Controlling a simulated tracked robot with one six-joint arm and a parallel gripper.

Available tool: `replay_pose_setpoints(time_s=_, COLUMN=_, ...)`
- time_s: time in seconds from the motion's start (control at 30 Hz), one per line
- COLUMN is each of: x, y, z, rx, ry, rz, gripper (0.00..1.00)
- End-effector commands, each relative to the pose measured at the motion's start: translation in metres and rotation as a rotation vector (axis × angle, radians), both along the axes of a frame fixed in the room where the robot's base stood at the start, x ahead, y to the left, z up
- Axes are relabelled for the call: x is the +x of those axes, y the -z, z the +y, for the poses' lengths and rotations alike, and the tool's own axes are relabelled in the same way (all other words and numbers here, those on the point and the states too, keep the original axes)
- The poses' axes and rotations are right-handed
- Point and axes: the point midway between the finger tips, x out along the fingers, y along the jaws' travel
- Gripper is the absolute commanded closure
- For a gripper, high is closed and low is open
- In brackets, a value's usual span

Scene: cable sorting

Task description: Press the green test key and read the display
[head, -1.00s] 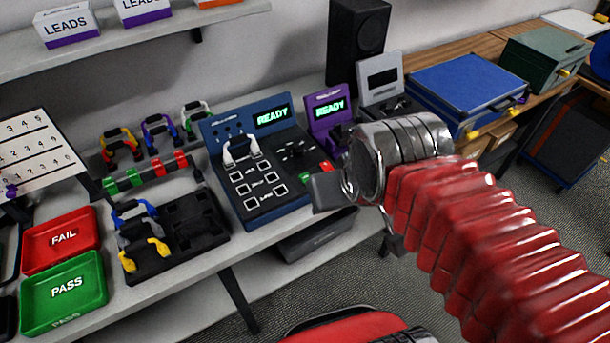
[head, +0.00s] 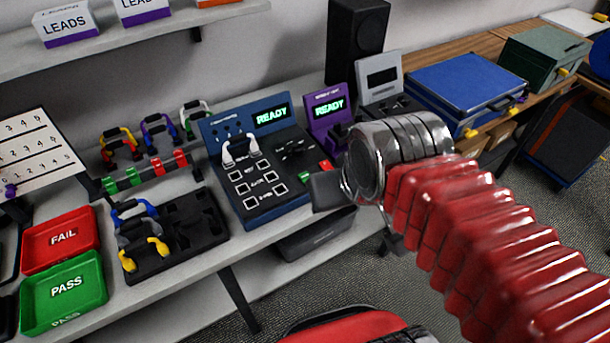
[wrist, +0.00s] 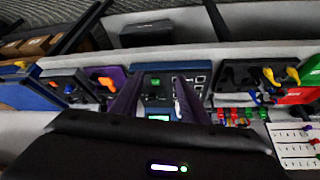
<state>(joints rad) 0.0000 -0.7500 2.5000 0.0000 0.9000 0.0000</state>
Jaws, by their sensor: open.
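The blue tester (head: 262,205) stands on the bench, with its upright display (head: 271,115) reading READY in green. The green key (head: 304,177) is at its lower right, beside a red key (head: 326,166). A white-handled lead (head: 240,149) sits on the tester's upper left. My gripper (head: 326,190) is at the tester's front right, near the green key; its far finger is hidden in the head view. In the wrist view my gripper (wrist: 159,77) is open and empty, with the green key (wrist: 155,83) appearing between its fingers. Contact cannot be told.
A purple tester (head: 328,106), also reading READY, and a grey unit (head: 380,78) stand behind my gripper. A black lead tray (head: 190,252) and red FAIL (head: 62,255) and green PASS (head: 90,306) trays lie left. A blue case (head: 465,80) stands right.

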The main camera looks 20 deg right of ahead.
Motion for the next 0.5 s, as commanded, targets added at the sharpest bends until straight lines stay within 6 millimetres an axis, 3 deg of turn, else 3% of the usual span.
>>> replay_pose_setpoints(time_s=0.5, x=0.0, y=0.0, z=0.0, rx=0.0, ry=0.0, rz=0.0, gripper=0.96)
